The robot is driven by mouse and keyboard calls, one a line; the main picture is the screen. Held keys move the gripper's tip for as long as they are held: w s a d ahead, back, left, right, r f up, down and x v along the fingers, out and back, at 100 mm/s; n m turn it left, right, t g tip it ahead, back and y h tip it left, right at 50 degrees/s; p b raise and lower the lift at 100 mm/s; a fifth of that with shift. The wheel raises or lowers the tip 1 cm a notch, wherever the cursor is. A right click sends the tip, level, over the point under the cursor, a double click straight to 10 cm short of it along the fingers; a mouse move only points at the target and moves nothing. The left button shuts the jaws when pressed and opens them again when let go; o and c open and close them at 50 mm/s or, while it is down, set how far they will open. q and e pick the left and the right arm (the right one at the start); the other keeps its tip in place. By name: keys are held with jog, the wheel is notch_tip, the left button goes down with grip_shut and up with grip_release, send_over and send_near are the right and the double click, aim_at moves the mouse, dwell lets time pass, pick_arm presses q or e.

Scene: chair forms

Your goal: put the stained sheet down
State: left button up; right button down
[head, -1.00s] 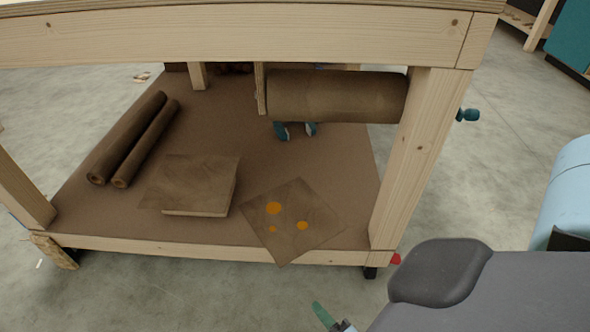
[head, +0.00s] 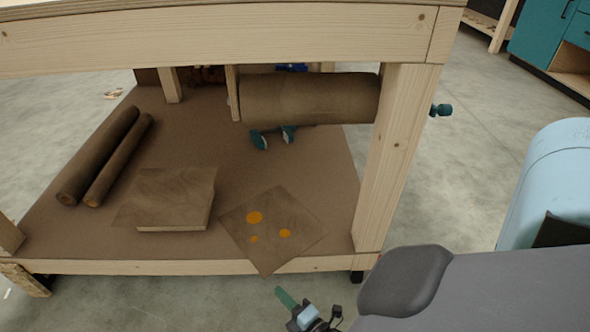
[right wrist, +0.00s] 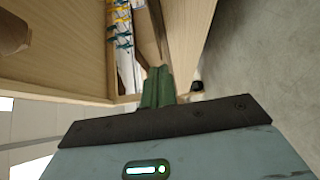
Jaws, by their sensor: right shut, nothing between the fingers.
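The stained sheet (head: 275,222) is a square brown sheet with orange spots. It lies turned at an angle on the brown lower shelf (head: 290,170) of the wooden bench, with its near corner over the front rail. My right gripper (head: 285,297) is below and in front of the sheet, apart from it, outside the bench. Its green fingers also show in the right wrist view (right wrist: 158,87), shut together with nothing between them. My left gripper is not in view.
A stack of brown sheets (head: 170,195) lies left of the stained sheet. Two brown rolls (head: 105,155) lie further left. A large roll (head: 310,98) hangs under the bench top, with teal clamps (head: 272,137) below. A bench leg (head: 385,160) stands at right.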

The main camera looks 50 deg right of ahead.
aim_at(283, 265)
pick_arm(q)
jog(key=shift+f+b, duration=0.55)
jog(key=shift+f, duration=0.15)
pick_arm(e)
jog(key=shift+w+d, duration=1.55)
jog(key=shift+d, duration=0.2)
